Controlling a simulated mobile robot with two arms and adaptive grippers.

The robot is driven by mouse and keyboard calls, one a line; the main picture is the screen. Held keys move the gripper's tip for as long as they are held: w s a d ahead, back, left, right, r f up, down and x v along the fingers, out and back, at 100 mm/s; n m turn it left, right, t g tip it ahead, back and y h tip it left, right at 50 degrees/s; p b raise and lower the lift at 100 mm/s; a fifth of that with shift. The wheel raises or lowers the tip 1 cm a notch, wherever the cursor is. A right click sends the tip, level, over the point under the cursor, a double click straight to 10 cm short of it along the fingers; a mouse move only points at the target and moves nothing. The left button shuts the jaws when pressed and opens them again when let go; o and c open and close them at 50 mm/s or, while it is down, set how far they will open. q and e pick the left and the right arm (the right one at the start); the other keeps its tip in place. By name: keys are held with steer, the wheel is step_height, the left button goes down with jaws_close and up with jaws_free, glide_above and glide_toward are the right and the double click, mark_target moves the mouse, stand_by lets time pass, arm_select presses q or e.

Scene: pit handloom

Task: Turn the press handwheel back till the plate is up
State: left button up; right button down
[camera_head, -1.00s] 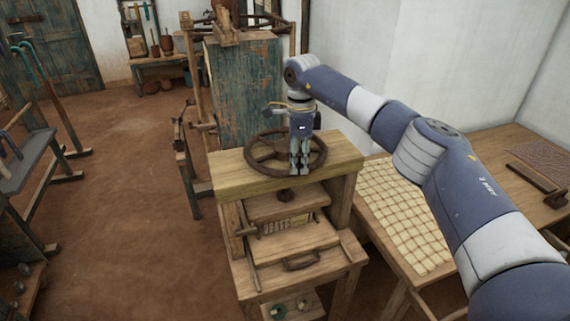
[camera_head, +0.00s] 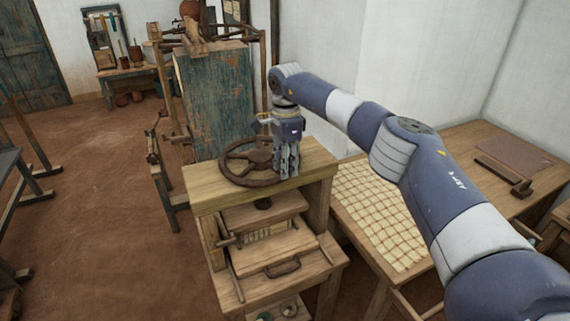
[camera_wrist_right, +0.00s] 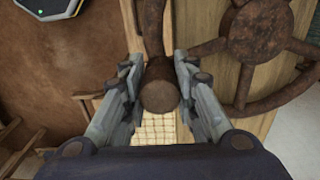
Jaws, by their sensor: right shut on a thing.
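The press handwheel (camera_head: 235,174) is a rusty brown spoked wheel lying flat above the press's wooden top beam (camera_head: 205,199). It also shows in the right wrist view (camera_wrist_right: 247,35). My right gripper (camera_head: 289,176) points down at the wheel's right side. In the right wrist view its fingers (camera_wrist_right: 159,95) are shut on the round brown handle knob (camera_wrist_right: 159,94) at the rim. The press plate (camera_head: 262,212) is a wooden board below the beam, with a pale stack (camera_head: 266,231) under it. The gap between plate and stack is hard to judge. My left gripper is not in view.
A table with a checked pale cloth (camera_head: 375,213) stands right of the press, below my right arm. A green weathered wooden panel (camera_head: 215,100) stands behind the press. Open brown floor (camera_head: 95,220) lies to the left.

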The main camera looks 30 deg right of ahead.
steer(key=shift+w+d+r, duration=0.1)
steer(key=c, duration=1.3)
jaws_free()
steer(key=shift+o, duration=0.3)
step_height(320, 180, up, 12)
